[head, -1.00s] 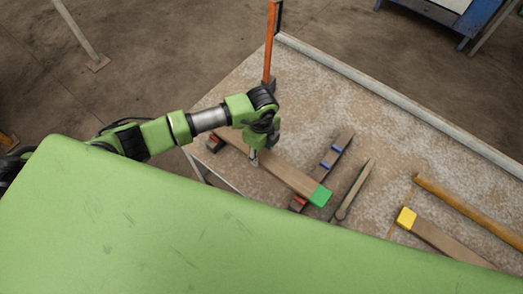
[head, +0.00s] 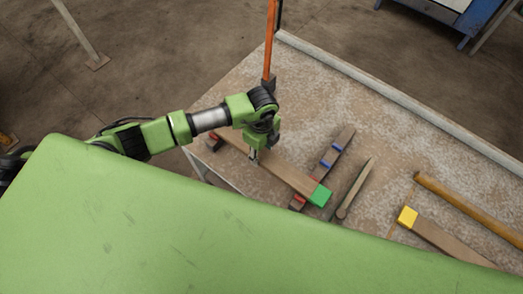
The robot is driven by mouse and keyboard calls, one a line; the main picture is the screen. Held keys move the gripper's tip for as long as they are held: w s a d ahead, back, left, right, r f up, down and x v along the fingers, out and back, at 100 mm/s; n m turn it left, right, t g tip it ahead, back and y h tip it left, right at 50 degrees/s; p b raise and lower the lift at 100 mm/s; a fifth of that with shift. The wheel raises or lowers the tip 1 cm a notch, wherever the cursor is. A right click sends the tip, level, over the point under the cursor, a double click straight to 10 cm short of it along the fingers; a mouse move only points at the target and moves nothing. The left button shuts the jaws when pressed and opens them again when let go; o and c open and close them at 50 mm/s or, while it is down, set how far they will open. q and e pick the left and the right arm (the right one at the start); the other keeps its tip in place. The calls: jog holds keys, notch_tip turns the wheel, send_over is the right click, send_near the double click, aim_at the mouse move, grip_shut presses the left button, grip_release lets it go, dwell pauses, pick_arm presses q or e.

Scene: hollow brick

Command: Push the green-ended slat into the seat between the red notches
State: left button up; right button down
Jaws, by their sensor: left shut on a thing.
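The green-ended slat (head: 287,174) lies slanting across the table, its green end (head: 320,195) at the lower right. Near that end it crosses a dark rail with red notches (head: 298,201) and blue notches (head: 332,156). Another red notch (head: 214,142) shows by the slat's far left end. My left gripper (head: 254,158) points down at the slat's left part and is shut; the fingertips are small, but they appear to be on the slat. Whether the slat is down in the seat cannot be told. My right gripper is not in view.
A yellow-ended slat (head: 438,236) and a long wooden handle (head: 470,209) lie at the right. A dark pointed tool (head: 355,188) lies beside the rail. An orange upright clamp (head: 269,45) stands at the table's back left edge. My green body covers the foreground.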

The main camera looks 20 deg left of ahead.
pick_arm(q)
jog(key=shift+f+b, duration=0.45)
jog(key=shift+f, duration=0.2)
jog(key=o, duration=1.5)
notch_tip(320, 180, up, 12)
jog(key=shift+d, duration=0.1)
